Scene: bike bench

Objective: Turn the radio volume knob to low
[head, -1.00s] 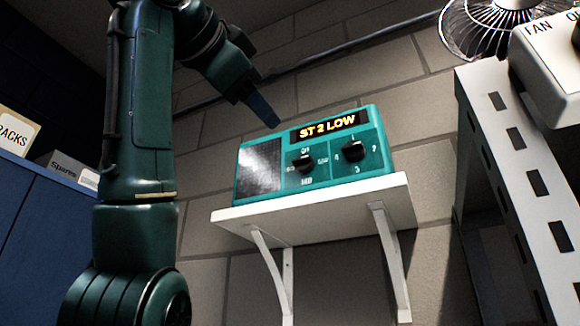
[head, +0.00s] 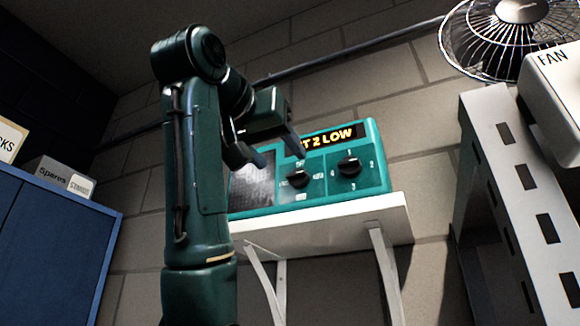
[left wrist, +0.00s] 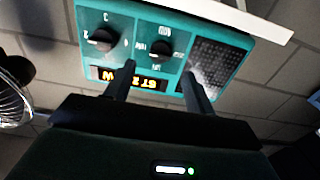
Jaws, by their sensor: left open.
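The teal radio (head: 318,192) sits on a white wall shelf. Its display (head: 338,136) is partly covered by my finger; the visible part reads "T 2 LOW". The left knob (head: 300,177), beside the speaker grille, has word labels around it. The right knob (head: 349,166) has numbers around it. My left gripper (head: 279,156) is open and empty in front of the radio's upper left. In the left wrist view the radio appears upside down, with the word-labelled knob (left wrist: 161,48) between and beyond the fingertips (left wrist: 158,88). No contact is visible. My right gripper is not in view.
The shelf (head: 325,228) has brackets below it. A white slotted metal upright (head: 510,190) and a white box marked FAN (head: 555,85) stand at right, with a wire fan (head: 515,35) above. A blue cabinet (head: 50,245) holds small boxes at left.

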